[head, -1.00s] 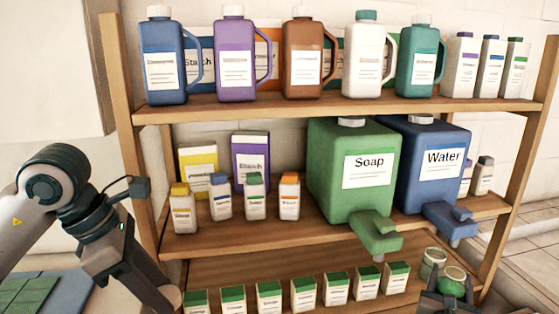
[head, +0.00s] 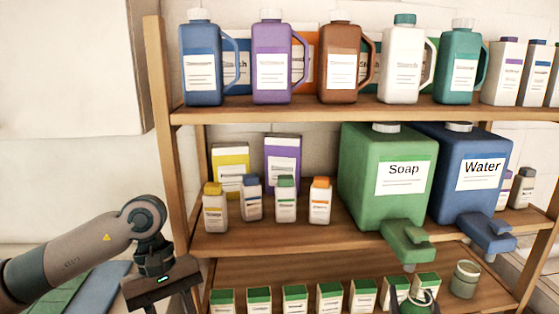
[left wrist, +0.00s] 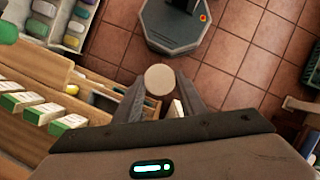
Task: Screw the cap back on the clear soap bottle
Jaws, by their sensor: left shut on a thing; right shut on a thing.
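The soap bottle (head: 421,297) shows at the bottom edge of the head view as a small rounded vessel with green contents; its lower part is cut off. My right gripper (head: 416,307) is shut on it, in front of the lower shelf, and is mostly out of frame. My left gripper (head: 165,290) hangs at lower left in the head view, its fingertips cut off by the edge. In the left wrist view it is shut on a round, pale cap (left wrist: 159,79), seen flat face on. Cap and bottle are well apart.
A wooden shelf (head: 330,113) holds jugs above, and a green Soap tank (head: 385,215) and blue Water tank (head: 440,205) with protruding taps in the middle. Small cartons and a similar jar (head: 465,279) stand below. Tiled floor (left wrist: 240,60) lies open in the left wrist view.

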